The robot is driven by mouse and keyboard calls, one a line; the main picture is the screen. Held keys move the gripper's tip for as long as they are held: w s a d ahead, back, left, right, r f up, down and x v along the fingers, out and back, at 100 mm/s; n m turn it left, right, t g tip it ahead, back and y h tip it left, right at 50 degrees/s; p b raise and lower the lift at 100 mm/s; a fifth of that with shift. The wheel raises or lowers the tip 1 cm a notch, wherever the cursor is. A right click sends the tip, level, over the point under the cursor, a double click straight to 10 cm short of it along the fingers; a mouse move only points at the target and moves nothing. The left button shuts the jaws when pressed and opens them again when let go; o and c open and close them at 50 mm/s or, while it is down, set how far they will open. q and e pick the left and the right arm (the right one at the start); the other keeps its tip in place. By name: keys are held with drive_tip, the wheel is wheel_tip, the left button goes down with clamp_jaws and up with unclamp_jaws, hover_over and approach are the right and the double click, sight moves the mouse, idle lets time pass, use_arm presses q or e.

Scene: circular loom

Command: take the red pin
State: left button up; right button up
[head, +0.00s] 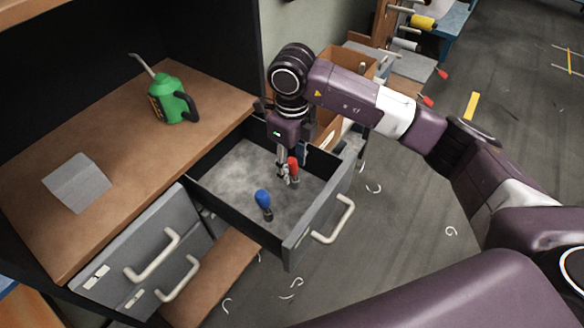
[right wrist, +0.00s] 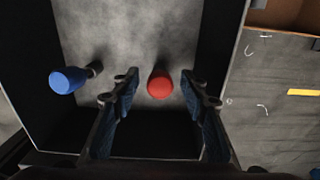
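The red pin (head: 293,166) stands upright in the open drawer (head: 322,208), towards its right end in the head view. My right gripper (head: 288,176) reaches down into the drawer at the red pin. In the right wrist view the red pin (right wrist: 160,87) shows from above as a round red top between the two spread fingers (right wrist: 160,88), with a gap on each side. The right gripper is open and holds nothing. The lower part of the pin is partly hidden by the fingers in the head view. My left gripper is out of view.
A blue pin (head: 263,199) stands in the same drawer, nearer the front left; it also shows in the right wrist view (right wrist: 68,80). The drawer walls close in around the gripper.

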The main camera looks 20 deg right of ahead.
clamp_jaws()
drive_tip(key=shift+r, duration=0.15)
drive_tip(key=shift+r, duration=0.35)
drive_tip(key=shift+r, duration=0.15)
drive_tip(key=shift+r+p, duration=1.1)
drive_tip(key=shift+r, duration=0.9)
